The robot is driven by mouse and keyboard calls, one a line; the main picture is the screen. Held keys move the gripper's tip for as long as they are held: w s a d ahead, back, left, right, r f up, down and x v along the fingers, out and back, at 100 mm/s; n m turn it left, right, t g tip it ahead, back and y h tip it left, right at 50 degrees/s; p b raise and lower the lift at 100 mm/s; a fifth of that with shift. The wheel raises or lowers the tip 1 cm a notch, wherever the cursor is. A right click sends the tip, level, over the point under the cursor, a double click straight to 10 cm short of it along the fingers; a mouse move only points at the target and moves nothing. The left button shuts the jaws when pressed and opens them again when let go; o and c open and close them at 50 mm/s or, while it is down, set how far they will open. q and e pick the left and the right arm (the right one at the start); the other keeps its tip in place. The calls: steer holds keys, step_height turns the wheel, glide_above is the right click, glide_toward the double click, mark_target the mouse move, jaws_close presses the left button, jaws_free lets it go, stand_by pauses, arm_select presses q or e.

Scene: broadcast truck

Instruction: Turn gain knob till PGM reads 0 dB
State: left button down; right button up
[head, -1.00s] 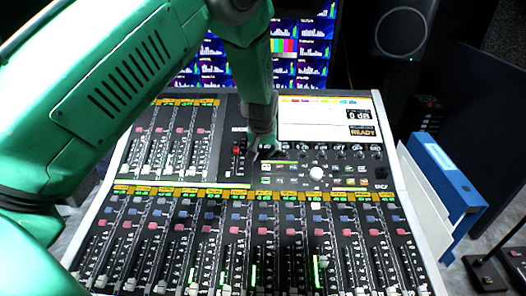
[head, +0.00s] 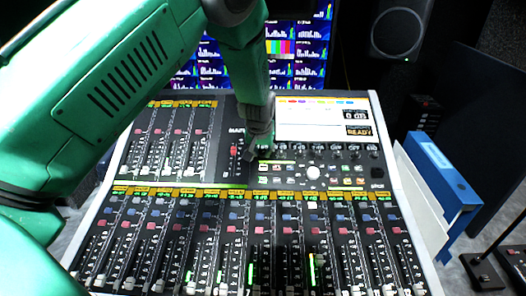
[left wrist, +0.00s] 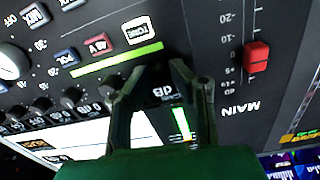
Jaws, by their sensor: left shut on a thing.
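The mixing console's screen (head: 322,120) is lit at the upper right. Its dark readout (head: 358,114) appears to show 0 dB, above an orange READY box (head: 358,131). My left gripper (head: 260,150) points down at the left end of the knob row below the screen. In the left wrist view its two fingers (left wrist: 164,72) close around the gain knob, which they largely hide. A dB label (left wrist: 163,92) shows between the fingers. My right gripper is in neither view.
The red MAIN fader (head: 235,150) stands close left of my gripper. Other small knobs (head: 337,154) and a white round knob (head: 314,172) lie to its right. Fader rows fill the console's front. Blue and white binders (head: 445,172) stand at the right edge.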

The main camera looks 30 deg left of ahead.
arm_select(q)
steer(key=shift+a+m+p, duration=0.1)
steer(key=shift+m+p, duration=0.2)
steer(key=shift+m, duration=0.3)
steer(key=c, duration=1.6)
jaws_free()
steer(key=shift+f, duration=0.1)
steer(key=shift+o, duration=0.8)
steer(key=shift+w+f, duration=0.15)
steer(key=shift+w, duration=0.05)
steer(key=shift+r, duration=0.2)
steer(key=v, duration=1.1)
steer(key=shift+s+r, duration=0.2)
steer(key=shift+r, duration=0.05)
